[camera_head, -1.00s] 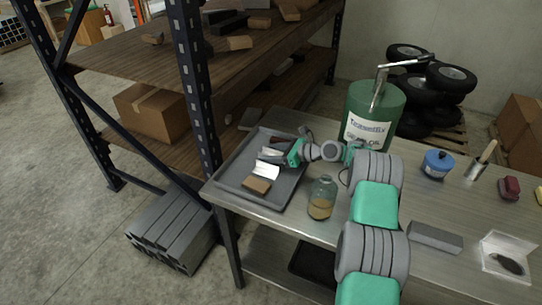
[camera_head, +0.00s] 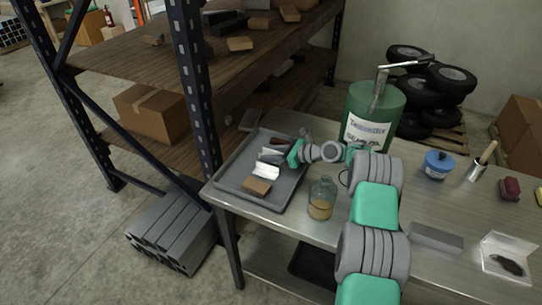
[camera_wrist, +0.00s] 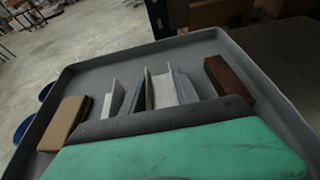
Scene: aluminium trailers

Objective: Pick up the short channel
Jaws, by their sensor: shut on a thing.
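My gripper (camera_head: 284,153) reaches into the grey tray from the right, its green body showing beside the tray in the head view. In the wrist view, my gripper (camera_wrist: 158,92) is shut on a pale metal piece with upright walls, which looks like the short channel (camera_wrist: 161,86). Its lower end is hidden behind the dark edge of my gripper. Another pale metal piece (camera_wrist: 111,100) stands just left of it, apart from the held one; it also shows in the head view (camera_head: 266,172). I cannot tell whether the channel touches the tray floor.
The grey tray (camera_head: 226,183) also holds a brown block (camera_head: 257,187) and a dark red block (camera_wrist: 226,78). A glass jar (camera_head: 321,198) stands near my arm, and a green drum (camera_head: 372,112) stands behind it. A shelf post (camera_head: 196,90) rises left of the tray.

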